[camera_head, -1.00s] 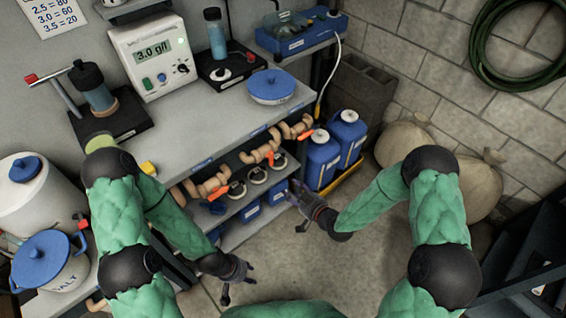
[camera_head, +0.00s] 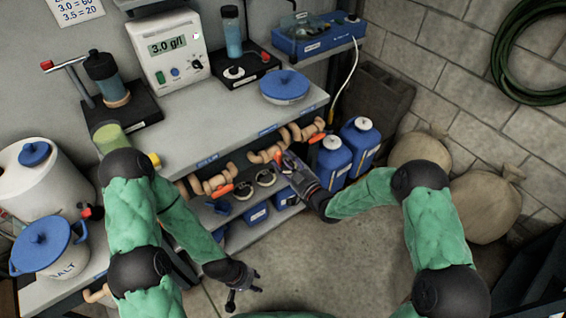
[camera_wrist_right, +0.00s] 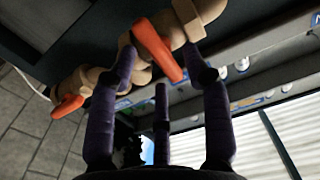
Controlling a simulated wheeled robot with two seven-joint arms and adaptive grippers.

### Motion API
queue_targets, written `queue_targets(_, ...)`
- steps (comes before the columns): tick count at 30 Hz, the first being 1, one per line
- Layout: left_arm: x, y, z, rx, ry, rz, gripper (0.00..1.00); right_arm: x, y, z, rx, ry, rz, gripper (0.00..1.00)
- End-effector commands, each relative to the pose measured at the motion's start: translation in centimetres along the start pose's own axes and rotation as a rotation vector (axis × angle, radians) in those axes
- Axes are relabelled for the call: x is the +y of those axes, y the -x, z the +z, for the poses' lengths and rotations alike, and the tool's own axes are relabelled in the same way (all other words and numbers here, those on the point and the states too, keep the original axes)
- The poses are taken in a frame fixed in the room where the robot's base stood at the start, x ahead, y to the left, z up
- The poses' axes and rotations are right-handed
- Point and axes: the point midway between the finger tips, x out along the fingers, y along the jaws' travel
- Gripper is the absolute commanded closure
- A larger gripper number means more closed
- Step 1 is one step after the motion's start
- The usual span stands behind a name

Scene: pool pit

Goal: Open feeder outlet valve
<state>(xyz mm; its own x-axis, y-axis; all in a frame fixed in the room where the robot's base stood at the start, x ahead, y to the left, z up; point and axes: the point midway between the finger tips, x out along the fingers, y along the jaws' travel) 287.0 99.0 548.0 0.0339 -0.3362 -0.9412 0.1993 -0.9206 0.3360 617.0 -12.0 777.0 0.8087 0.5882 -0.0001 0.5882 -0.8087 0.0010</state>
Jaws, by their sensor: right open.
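Several tan pipe valves with orange lever handles hang under the front edge of the bench. One is the left valve (camera_head: 203,185), one the middle valve (camera_head: 262,154), one the right valve (camera_head: 303,132). I cannot read which is the feeder outlet. My right gripper (camera_head: 286,162) is open at the middle valve and partly covers its handle. In the right wrist view, an orange handle (camera_wrist_right: 158,47) lies across between the spread fingertips; contact is unclear. A second orange handle (camera_wrist_right: 68,107) is farther left there. My left gripper (camera_head: 245,289) is open and empty, low over the floor.
Below the valves is a shelf with blue containers (camera_head: 256,214). Blue jugs (camera_head: 359,140) stand just right of the right gripper. A blue-lidded dish (camera_head: 284,87) and a 3.0 g/l meter (camera_head: 167,52) sit on the bench. Sacks (camera_head: 484,207) lie at the right wall.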

Motion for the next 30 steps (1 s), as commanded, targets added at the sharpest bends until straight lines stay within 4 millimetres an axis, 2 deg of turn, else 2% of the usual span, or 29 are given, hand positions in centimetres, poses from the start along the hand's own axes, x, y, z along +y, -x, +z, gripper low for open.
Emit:
queue_targets(6,-0.2,-0.5,0.0,0.000,0.000,0.000,0.60,0.0,-1.5,0.0,0.000,-0.001,0.000,0.51)
queue_targets(14,-0.2,-0.5,0.0,0.000,0.000,0.000,0.60,0.0,-1.6,-0.1,0.000,-0.001,0.001,0.51)
queue_targets(15,-0.2,-0.5,0.0,0.000,0.000,0.000,0.60,0.0,-1.6,-0.1,0.000,-0.001,0.001,0.54)
queue_targets(20,-0.2,-0.5,0.0,0.000,0.000,0.000,0.60,0.0,-1.6,0.0,0.000,-0.001,0.001,0.99)
queue_targets(30,-0.2,-0.6,0.0,0.000,0.000,0.000,0.60,0.0,-1.6,0.0,-0.001,0.018,0.001,1.00)
